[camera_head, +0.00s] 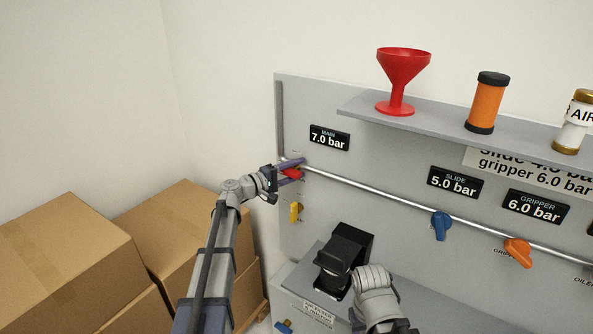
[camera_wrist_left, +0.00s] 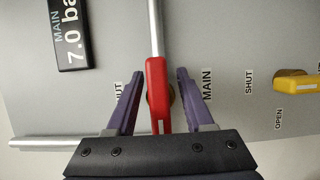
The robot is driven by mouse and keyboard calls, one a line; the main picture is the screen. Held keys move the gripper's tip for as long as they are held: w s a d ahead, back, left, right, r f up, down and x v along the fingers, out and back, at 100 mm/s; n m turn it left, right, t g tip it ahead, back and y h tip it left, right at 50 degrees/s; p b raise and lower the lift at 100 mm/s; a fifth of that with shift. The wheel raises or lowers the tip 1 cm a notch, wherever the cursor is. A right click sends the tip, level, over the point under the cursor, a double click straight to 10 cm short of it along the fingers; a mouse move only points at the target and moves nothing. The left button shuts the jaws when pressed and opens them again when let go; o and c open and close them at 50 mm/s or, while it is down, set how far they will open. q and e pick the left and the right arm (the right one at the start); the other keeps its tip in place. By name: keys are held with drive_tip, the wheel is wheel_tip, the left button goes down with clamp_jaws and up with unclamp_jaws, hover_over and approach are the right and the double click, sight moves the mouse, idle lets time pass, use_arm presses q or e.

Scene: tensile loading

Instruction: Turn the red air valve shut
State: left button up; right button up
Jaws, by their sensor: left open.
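The red air valve (camera_head: 291,174) sits at the left end of the silver pipe on the grey panel, below the MAIN 7.0 bar display. In the left wrist view its red handle (camera_wrist_left: 157,92) lies in line with the pipe. My left gripper (camera_head: 291,171) is open at the valve. Its purple fingers (camera_wrist_left: 160,80) stand on either side of the handle, with a gap on both sides. A "MAIN" label shows beside the handle, and another label is partly covered by a finger. My right arm shows at the bottom centre; its fingers cannot be made out.
A yellow valve (camera_head: 295,212) is just below the red one. A blue valve (camera_head: 441,225) and an orange valve (camera_head: 517,251) are further right. A shelf (camera_head: 365,107) above holds a red funnel (camera_head: 402,72) and an orange cylinder (camera_head: 487,103). Cardboard boxes (camera_head: 66,247) stand at left.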

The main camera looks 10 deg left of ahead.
use_arm(q)
clamp_jaws()
idle(0.3)
idle(0.4)
drive_tip(key=m+y+p, duration=0.1)
drive_tip(key=m+p, duration=0.1)
drive_tip(key=m, duration=0.1)
drive_tip(key=shift+g+p, duration=0.35)
drive_tip(key=shift+g, duration=0.05)
drive_tip(key=m+p, duration=0.1)
drive_tip(key=m+y, duration=0.1)
drive_tip(key=m, duration=0.1)
drive_tip(key=m+y+p, duration=0.1)
drive_tip(key=shift+a+f+m+g+p, duration=0.15)
drive_tip(key=shift+f+m+g+p, duration=0.15)
drive_tip(key=shift+f+p, duration=0.05)
drive_tip(key=shift+w+a+f+m+y+p, duration=0.1)
drive_tip(key=shift+m+y+p, duration=0.2)
drive_tip(key=shift+m+y, duration=0.55)
drive_tip(key=shift+s+a+f+m+y+p, duration=0.15)
drive_tip(key=shift+m+y+p, duration=0.3)
drive_tip(key=shift+m, duration=0.65)
drive_tip(key=shift+w+a+f+m+y+p, duration=0.1)
drive_tip(key=shift+w+m+y+p, duration=0.05)
drive_tip(key=shift+m+y, duration=0.75)
